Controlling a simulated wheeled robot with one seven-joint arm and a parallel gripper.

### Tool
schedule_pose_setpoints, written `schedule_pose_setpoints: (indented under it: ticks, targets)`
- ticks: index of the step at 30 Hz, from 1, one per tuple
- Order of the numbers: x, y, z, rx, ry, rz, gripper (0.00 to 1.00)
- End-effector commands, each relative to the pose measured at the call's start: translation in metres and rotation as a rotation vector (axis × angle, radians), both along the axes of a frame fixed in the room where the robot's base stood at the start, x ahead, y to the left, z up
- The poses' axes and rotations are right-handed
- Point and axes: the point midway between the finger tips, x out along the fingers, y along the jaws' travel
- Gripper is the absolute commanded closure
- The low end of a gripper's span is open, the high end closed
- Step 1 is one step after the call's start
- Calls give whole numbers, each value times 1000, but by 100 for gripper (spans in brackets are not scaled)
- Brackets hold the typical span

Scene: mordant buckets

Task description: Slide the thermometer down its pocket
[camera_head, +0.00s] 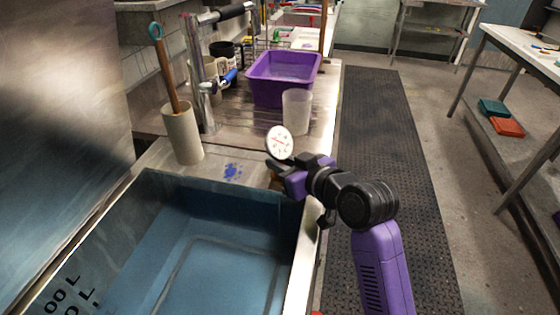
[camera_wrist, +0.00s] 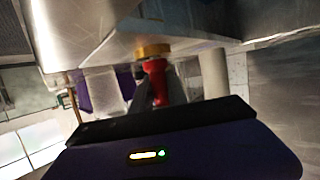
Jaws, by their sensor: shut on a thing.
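The thermometer (camera_head: 279,142) shows its round white dial with red markings in the head view, just above my gripper (camera_head: 276,168). My gripper is at the vat's far right corner. In the wrist view, which appears upside down, my gripper (camera_wrist: 163,95) is shut on a red part (camera_wrist: 155,72), apparently the thermometer's. A brass-coloured collar (camera_wrist: 152,50) sits against the red part's end, by the pale rim; it may be the pocket's mouth. I cannot tell whether the stem is inside it. The dial is not clear in the wrist view.
A blue-lined vat (camera_head: 215,245) fills the foreground. Behind it stand a white cylinder (camera_head: 182,135) holding a wooden-handled tool, a steel tap (camera_head: 204,90), a translucent beaker (camera_head: 296,112) and a purple tub (camera_head: 283,85). A blue stain (camera_head: 232,171) marks the ledge. The floor mat at right is clear.

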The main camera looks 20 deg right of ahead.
Motion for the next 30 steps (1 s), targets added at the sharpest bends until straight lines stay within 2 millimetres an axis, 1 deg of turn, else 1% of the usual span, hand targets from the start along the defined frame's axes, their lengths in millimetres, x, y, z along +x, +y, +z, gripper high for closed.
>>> schedule_pose_setpoints:
  ticks: [5,6,8,9,10,20,23,30]
  targets:
    - [0,0,-4,0,-1,0,100]
    - [0,0,-4,0,-1,0,77]
    - [0,0,-3,0,-1,0,65]
    - [0,0,-3,0,-1,0,57]
    - [0,0,-3,0,-1,0,56]
    - [-2,-1,-3,0,0,0,56]
    - [-11,-3,0,0,-1,-1,56]
    - [-47,-12,13,0,-1,-2,56]
